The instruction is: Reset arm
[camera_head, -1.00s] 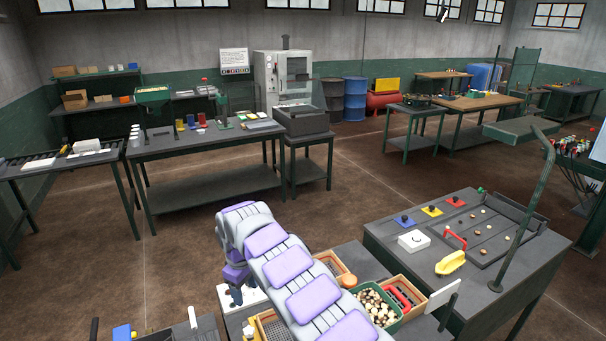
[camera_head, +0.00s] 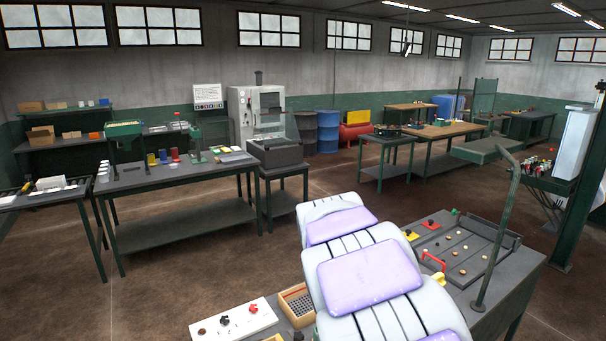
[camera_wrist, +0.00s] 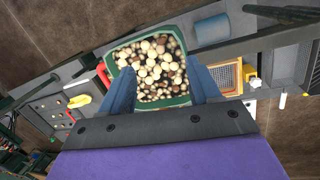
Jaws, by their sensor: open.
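My gripper (camera_wrist: 163,92) shows in the wrist view with its two blue fingers spread apart and nothing between them. Beyond the fingers is a green bin (camera_wrist: 181,101) filled with pale and brown round pieces. The fingers overlap the bin's sides in the picture; I cannot tell how far above it they are. In the head view my arm, with purple and white covers, fills the lower middle and hides my gripper and the bin.
A workbench (camera_head: 520,262) with a red handle (camera_head: 433,261) and a bent post (camera_head: 497,235) stands right of my arm. A white panel with knobs (camera_head: 232,318) lies front left. A long table (camera_head: 180,178) stands farther back left. Brown floor between is open.

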